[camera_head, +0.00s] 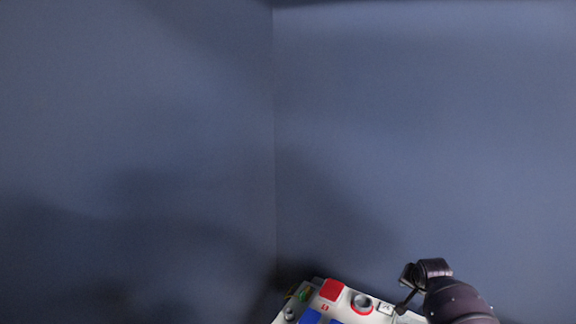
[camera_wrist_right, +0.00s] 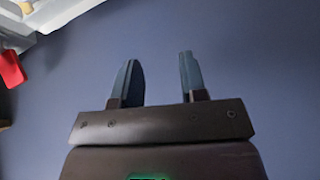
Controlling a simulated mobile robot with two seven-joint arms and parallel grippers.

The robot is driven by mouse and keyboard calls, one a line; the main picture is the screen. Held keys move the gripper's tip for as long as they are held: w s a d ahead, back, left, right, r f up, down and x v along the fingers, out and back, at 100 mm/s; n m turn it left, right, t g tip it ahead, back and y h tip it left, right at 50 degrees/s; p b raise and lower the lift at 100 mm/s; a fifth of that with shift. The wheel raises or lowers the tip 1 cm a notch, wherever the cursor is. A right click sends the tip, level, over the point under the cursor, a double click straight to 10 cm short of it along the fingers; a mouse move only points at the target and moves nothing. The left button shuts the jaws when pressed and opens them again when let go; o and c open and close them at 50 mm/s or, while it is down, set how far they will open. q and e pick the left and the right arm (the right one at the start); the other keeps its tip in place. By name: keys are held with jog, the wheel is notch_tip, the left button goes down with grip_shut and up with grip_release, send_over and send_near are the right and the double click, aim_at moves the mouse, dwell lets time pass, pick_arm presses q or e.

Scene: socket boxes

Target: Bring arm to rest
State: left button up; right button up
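My right arm comes in at the lower right of the head view, with its right gripper (camera_head: 404,295) beside the right end of a white board (camera_head: 345,314). In the right wrist view the right gripper (camera_wrist_right: 158,62) has its two dark fingers apart, with nothing between them and only blue wall behind. My left arm and left gripper are in neither view.
The board carries a red square piece (camera_head: 332,289), a grey round part in a red ring (camera_head: 362,303) and blue pieces (camera_head: 311,317). It is cut off by the lower edge. Plain blue walls (camera_head: 420,130) meet in a corner behind it.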

jog(key=s+a+r+n+t+y, duration=0.1)
jog(key=s+a+n+t, duration=0.35)
jog(key=s, duration=0.35)
jog(key=s+a+r+n+t+y, duration=0.1)
jog(key=s+a+r+n+t, duration=0.15)
jog(key=s+a+n, duration=0.4)
jog(key=s+f+m, duration=0.1)
jog(key=s+f, duration=0.2)
jog(key=s, duration=0.5)
jog(key=s+d+f+m+g+b, duration=0.1)
jog(key=s+f, duration=0.3)
jog(key=s, duration=0.5)
jog(key=s+d+f+g+h, duration=0.1)
jog(key=s+f, duration=0.2)
jog(key=s, duration=0.5)
jog(key=shift+s+f+m+b, duration=0.25)
jog(key=shift+m+b, duration=0.15)
